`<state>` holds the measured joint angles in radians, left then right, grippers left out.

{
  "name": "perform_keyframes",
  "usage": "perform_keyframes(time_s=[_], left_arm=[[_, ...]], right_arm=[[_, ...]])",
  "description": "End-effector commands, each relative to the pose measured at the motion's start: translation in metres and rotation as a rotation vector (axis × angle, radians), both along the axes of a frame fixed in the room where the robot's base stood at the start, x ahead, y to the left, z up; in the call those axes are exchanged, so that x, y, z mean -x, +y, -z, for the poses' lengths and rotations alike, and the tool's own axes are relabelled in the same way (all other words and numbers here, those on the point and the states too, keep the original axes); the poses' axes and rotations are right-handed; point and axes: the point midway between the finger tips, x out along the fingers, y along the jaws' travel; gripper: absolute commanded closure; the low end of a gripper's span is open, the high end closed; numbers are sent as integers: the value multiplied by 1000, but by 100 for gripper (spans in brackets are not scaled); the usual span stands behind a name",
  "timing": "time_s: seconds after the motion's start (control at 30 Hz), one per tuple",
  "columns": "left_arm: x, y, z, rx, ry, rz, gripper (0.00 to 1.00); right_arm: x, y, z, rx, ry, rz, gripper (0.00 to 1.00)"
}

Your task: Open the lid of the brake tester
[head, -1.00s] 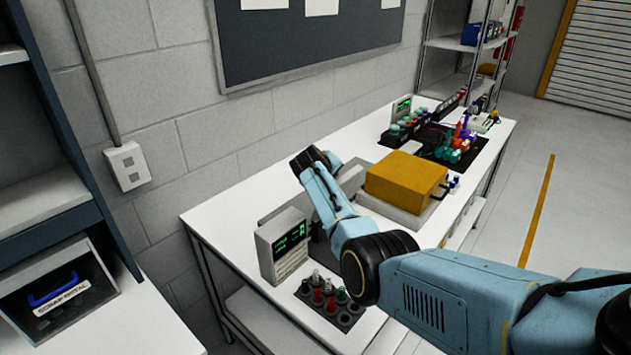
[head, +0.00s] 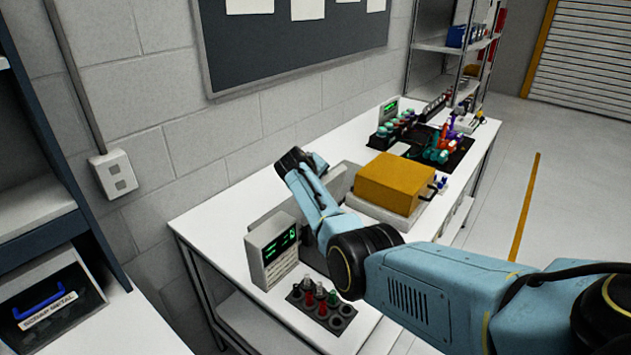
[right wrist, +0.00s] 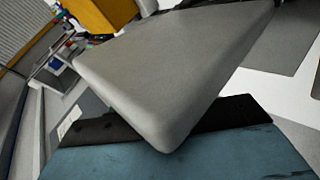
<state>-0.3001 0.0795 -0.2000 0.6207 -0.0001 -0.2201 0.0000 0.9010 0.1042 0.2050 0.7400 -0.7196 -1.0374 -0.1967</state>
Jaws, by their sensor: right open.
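The brake tester appears to be the box with a yellow lid (head: 396,180) on a pale grey base (head: 386,212), standing on the white bench. Its lid looks shut, and a dark handle shows at its right side. My right arm reaches in from the right, and its far end (head: 301,161) is to the left of the box, over the bench. The fingers are not clear there. The right wrist view is mostly filled by a grey wedge-shaped body (right wrist: 178,75), close to the camera. Part of a yellow thing (right wrist: 103,14) shows behind it. My left gripper is not in view.
A grey display unit (head: 272,250) and a dark rack (head: 321,308) with coloured pieces stand near my arm. A black mat (head: 455,163) with coloured parts lies behind the box. The wall borders the bench's left; open floor (head: 560,220) lies to the right.

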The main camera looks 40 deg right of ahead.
Motion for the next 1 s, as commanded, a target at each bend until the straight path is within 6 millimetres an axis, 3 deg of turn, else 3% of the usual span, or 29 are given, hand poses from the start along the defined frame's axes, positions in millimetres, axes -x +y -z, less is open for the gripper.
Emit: perform_keyframes(time_s=[0.3, 1.0], left_arm=[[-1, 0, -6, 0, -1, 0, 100], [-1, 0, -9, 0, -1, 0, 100]], right_arm=[[6, 11, -11, 0, -2, -1, 50], [52, 74, -79, 1, -2, 0, 50]])
